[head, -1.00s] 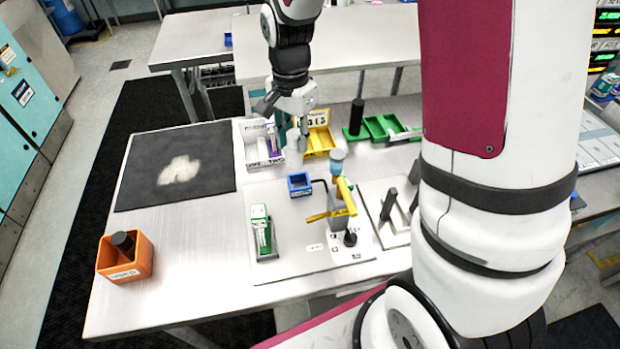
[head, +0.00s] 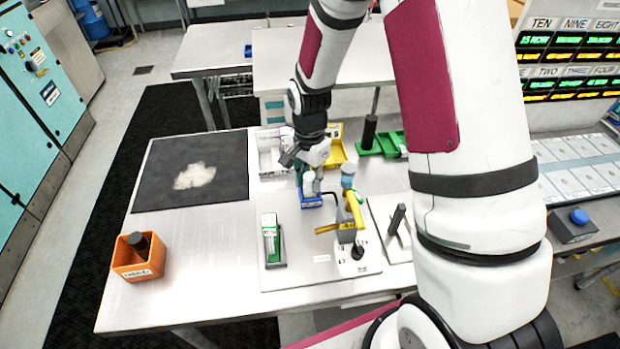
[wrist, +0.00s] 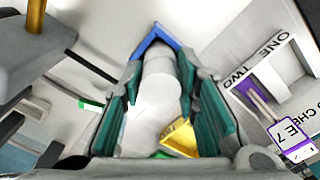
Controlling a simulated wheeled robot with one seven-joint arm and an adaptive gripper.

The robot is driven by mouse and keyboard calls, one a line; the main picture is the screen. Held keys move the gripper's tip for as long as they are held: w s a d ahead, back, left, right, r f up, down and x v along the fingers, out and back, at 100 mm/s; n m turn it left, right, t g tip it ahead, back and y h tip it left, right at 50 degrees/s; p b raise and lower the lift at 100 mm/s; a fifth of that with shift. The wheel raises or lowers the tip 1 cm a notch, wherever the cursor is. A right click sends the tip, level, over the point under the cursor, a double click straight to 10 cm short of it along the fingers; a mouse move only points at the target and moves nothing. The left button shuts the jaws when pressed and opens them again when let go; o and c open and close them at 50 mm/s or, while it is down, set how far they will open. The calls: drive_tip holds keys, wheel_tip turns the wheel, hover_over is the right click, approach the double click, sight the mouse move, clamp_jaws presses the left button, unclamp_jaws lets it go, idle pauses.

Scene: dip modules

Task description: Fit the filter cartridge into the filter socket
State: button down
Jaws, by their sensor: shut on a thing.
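My gripper (head: 312,186) points down over the small blue box (head: 311,203) on the pale plate. In the wrist view its teal-padded fingers (wrist: 160,98) are shut on a white cylinder, apparently the filter cartridge (wrist: 155,92). The blue box's corner (wrist: 158,38) shows just beyond the cartridge's far end; I cannot tell whether they touch. I cannot identify the filter socket for sure. A grey stand with a yellow lever (head: 353,210) and a blue-grey top (head: 347,172) stands close right of the gripper.
A white divided bin (head: 272,160) and a yellow bin (head: 336,152) stand behind the gripper. A green-and-white block (head: 272,243) stands in front. A black handle (head: 397,219) rises at right. An orange box (head: 136,268) and black mat (head: 150,190) lie left, with bare table between.

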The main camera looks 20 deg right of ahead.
drive_tip(key=shift+f, duration=0.1)
drive_tip(key=c, duration=1.2)
unclamp_jaws()
drive_tip(key=s+r+n+t+b, duration=0.1)
drive_tip(key=s+r+n+b, duration=0.15)
drive_tip(key=r, duration=1.65)
drive_tip(key=shift+s+r+n+t+p, duration=0.1)
drive_tip(key=shift+s+r+n+t, duration=0.65)
drive_tip(key=shift+s+r+n, duration=1.5)
drive_tip(key=shift+s+r+n+t+p, duration=0.15)
drive_tip(key=shift+s+r+n+t, duration=0.85)
drive_tip(key=shift+s, duration=2.4)
drive_tip(key=shift+s+r+n+t+p, duration=0.1)
drive_tip(key=shift+s+r+n+t, duration=0.45)
drive_tip(key=shift+s+r+n, duration=1.8)
